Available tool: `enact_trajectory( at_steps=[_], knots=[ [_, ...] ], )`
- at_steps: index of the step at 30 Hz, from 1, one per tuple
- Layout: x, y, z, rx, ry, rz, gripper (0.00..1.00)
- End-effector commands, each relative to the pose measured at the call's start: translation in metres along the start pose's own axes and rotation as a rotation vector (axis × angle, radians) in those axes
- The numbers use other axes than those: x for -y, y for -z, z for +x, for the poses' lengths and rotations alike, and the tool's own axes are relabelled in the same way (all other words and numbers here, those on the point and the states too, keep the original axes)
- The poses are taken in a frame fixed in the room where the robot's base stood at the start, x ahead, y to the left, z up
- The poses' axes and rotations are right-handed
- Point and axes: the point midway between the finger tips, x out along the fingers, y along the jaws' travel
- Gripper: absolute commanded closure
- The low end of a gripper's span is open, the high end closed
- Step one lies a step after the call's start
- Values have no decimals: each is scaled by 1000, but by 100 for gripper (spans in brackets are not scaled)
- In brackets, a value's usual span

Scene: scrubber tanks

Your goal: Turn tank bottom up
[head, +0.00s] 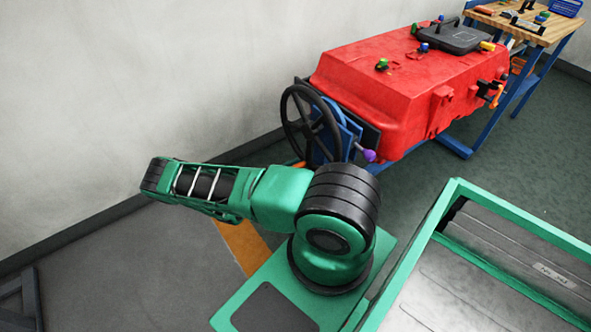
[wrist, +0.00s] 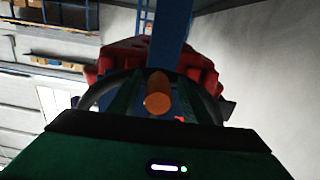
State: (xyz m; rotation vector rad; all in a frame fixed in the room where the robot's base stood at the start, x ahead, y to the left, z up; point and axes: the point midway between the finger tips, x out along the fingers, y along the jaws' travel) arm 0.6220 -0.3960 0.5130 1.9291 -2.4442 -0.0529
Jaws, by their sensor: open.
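The red tank (head: 395,85) lies lengthwise on a blue stand, with a black hatch (head: 452,37) and knobs on its upward side. A black handwheel (head: 303,125) is at its near end, beside a purple-knobbed lever (head: 367,153). A small piece of the wheel's orange handle (head: 299,164) shows low on the wheel above my arm. In the wrist view the orange handle (wrist: 158,95) points at the camera, between the dark fingers of my open gripper (wrist: 157,84). I cannot tell whether they touch it. The red tank (wrist: 205,80) shows behind. My gripper is hidden in the head view.
A wooden workbench (head: 530,24) with small items stands beyond the tank. The pale wall (head: 150,80) runs along the left behind the wheel. A green-framed metal tray (head: 440,290) is at the lower right. Open green floor (head: 500,150) lies right of the tank.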

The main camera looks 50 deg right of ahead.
Motion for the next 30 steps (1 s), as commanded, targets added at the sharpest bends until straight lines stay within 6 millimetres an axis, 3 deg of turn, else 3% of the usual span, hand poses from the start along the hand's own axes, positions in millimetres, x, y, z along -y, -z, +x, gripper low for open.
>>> enact_trajectory(
  at_steps=[6, 11, 12, 30],
  knots=[
    [0, 0, 0, 0, -1, 0, 58],
    [0, 0, 0, 0, 0, 0, 97],
    [0, 0, 0, 0, 0, 0, 100],
    [-2, -1, -12, 2, 16, -36, 100]
  ],
)
